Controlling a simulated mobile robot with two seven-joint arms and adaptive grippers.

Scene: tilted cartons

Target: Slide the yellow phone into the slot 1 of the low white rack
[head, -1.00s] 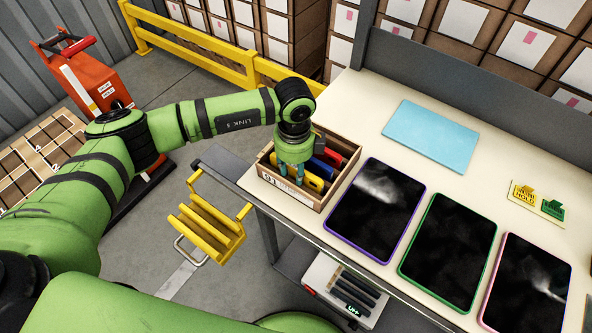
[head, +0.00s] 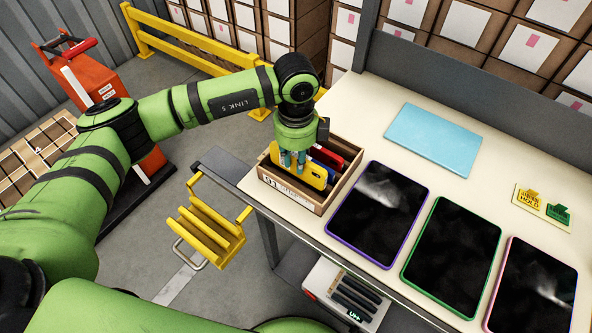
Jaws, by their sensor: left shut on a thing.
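The yellow phone (head: 315,175) is in my left gripper (head: 293,162), whose fingers are shut on it. It is held on edge, partly raised from the wooden box (head: 291,196) at the table's left corner. Whether its lower edge is clear of the box is hidden. A white unit with several dark slots (head: 338,302), which looks like the low white rack, stands below the table's front edge. Part of it is hidden by the table, and I cannot read which slot is slot 1. My right gripper is not in view.
Red (head: 328,156) and blue phones stay in the box. Several tablets with coloured rims (head: 377,214) lie to its right, with a light blue sheet (head: 433,139) behind. A yellow slatted holder (head: 211,228) hangs left of the table. Bare tabletop lies around the sheet.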

